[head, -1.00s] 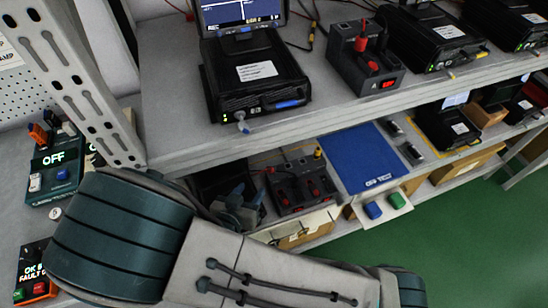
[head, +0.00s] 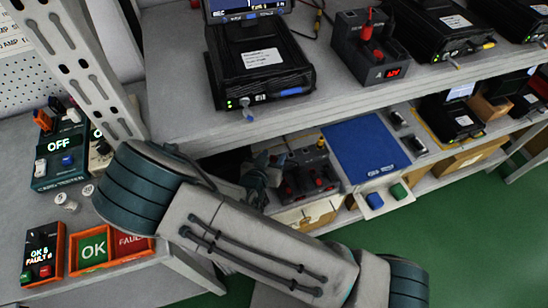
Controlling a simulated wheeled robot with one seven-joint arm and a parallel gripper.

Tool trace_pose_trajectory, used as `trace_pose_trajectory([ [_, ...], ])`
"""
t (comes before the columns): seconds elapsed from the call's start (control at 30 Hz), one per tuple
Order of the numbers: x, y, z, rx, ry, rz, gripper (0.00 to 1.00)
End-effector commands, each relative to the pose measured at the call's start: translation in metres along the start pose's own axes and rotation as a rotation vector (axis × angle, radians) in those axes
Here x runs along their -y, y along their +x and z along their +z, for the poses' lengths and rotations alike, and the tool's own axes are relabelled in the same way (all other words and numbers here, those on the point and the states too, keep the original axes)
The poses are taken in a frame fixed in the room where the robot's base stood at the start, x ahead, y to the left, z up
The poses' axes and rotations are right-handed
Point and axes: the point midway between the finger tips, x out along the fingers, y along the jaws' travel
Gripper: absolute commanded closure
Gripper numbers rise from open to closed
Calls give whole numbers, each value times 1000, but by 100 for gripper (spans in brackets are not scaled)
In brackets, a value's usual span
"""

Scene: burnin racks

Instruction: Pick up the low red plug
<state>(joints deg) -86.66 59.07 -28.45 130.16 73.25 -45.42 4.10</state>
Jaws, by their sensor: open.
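On the lower shelf stands a dark test unit (head: 290,197) with small red plugs (head: 318,182) on its top and an orange-tipped part at its back. My gripper (head: 264,168) is just left of this unit, under the upper shelf. It is open, with nothing seen between its fingers; it is small and partly dark here. My arm crosses in front of the unit's lower left. A similar dark unit (head: 352,68) on the upper shelf carries a tall red plug (head: 368,24) and a lower red plug (head: 376,55). Neither plug is touched by my gripper.
The upper shelf edge (head: 300,118) overhangs my gripper. A slotted upright post (head: 80,70) stands left. Orange trays (head: 74,262) sit lower left. Green floor is free at right.

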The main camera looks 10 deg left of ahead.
Motion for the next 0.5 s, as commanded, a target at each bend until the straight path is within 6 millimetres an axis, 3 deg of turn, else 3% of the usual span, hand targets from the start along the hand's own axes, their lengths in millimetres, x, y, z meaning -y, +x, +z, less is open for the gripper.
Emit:
trace_pose_trajectory([
  [0.23, 0, 2, 0, 1, 0, 0, 56],
  [0.37, 0, 2, 0, 1, 0, 0, 92],
  [0.4, 0, 2, 0, 1, 0, 0, 97],
  [0.5, 0, 2, 0, 1, 0, 0, 97],
])
